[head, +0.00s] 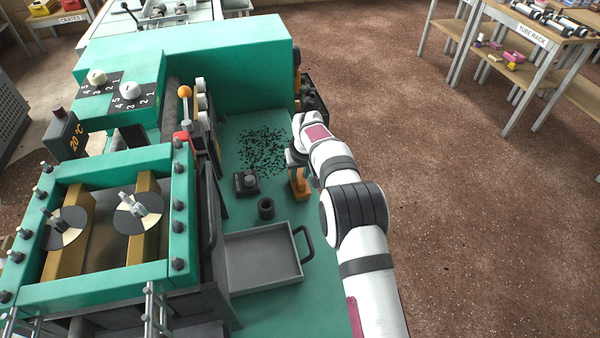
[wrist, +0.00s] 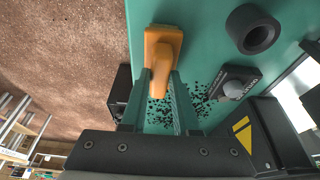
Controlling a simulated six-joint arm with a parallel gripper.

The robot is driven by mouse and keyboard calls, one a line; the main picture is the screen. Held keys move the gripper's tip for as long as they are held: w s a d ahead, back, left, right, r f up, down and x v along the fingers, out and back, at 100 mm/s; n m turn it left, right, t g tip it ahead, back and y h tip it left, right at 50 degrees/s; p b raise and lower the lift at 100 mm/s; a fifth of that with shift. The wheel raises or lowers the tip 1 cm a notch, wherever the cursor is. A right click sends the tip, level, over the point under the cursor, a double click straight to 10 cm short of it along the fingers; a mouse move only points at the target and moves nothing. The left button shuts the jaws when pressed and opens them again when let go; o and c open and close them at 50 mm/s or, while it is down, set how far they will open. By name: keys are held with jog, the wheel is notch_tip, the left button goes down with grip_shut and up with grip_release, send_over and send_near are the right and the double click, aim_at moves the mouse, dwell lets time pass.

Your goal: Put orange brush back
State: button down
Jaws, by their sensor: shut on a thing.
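The orange brush (head: 300,184) is over the right part of the green bench top, near its right edge. In the wrist view the orange brush (wrist: 163,50) sits between the two green fingers of my gripper (wrist: 158,80), which is shut on it. In the head view my gripper (head: 296,158) is partly hidden by my own arm. I cannot tell whether the brush touches the bench top. Its bristles are not clearly visible.
Black specks (head: 262,152) are scattered on the green bench top left of the brush. A dark box with a knob (head: 246,182), a dark hollow cylinder (head: 266,209) and a grey tray (head: 262,262) with a handle stand nearby. Green machinery (head: 185,60) is at left.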

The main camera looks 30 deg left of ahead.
jog(key=shift+f, duration=0.15)
jog(key=c, duration=0.7)
grip_release()
jog(key=shift+o, duration=0.2)
jog(key=v, duration=1.2)
jog(key=s+d+r+m, duration=0.2)
jog(key=d+r, duration=0.1)
jog(key=d, duration=0.4)
jog(key=s+d+r+m+g, duration=0.1)
jog(key=s+d+r+m, duration=0.15)
jog(key=d, duration=0.45)
jog(key=s+d+r+m, duration=0.2)
jog(key=s+d+r, duration=0.15)
jog(key=d, duration=0.25)
jog(key=s+d+f+m, duration=0.1)
jog(key=s+d, duration=0.3)
jog(key=s, duration=0.4)
jog(key=s+d+f+m+g, duration=0.1)
jog(key=s+d+m, duration=0.3)
jog(key=s, duration=0.3)
jog(key=s+d+f+m, duration=0.1)
jog(key=s+d+m, duration=0.2)
jog(key=s+d, duration=0.3)
jog(key=s, duration=0.2)
jog(key=shift+s+d+g+h, duration=0.15)
jog(key=shift+s+g+h, duration=0.2)
jog(key=shift+g+h, duration=0.05)
